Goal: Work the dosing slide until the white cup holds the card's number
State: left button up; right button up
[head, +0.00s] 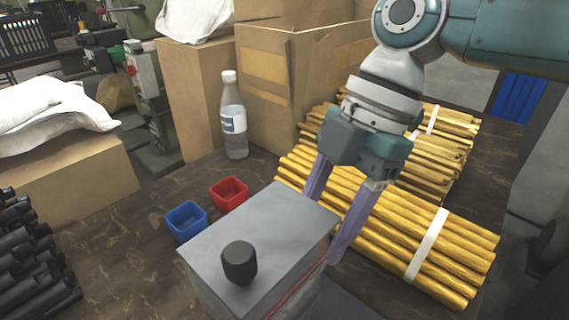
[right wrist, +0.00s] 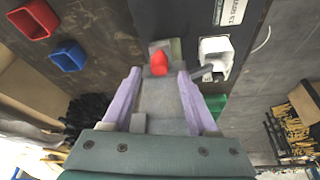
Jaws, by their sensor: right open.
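The grey dosing box (head: 262,236) with a black knob (head: 239,262) on top stands at the table's front. My right gripper (head: 324,228) is open, its two purple fingers pointing down by the box's right side. In the right wrist view, the fingertips (right wrist: 160,72) stand apart on either side of a grey slide-like part, with a red piece (right wrist: 158,62) beyond; I cannot tell whether they touch it. The white cup (right wrist: 208,48) sits right of the red piece; its contents are not clear. A white printed card (right wrist: 231,11) lies above it, unreadable. My left gripper is not in view.
A blue bin (head: 187,221) and a red bin (head: 229,194) stand left of the box. A bottle (head: 233,120) stands behind. Bundled brass rods (head: 440,262) lie to the right, black tubes (head: 30,262) at far left. Bare table shows left of the bins.

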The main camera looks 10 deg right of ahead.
jog(key=v, duration=0.8)
jog(key=shift+r, duration=0.15)
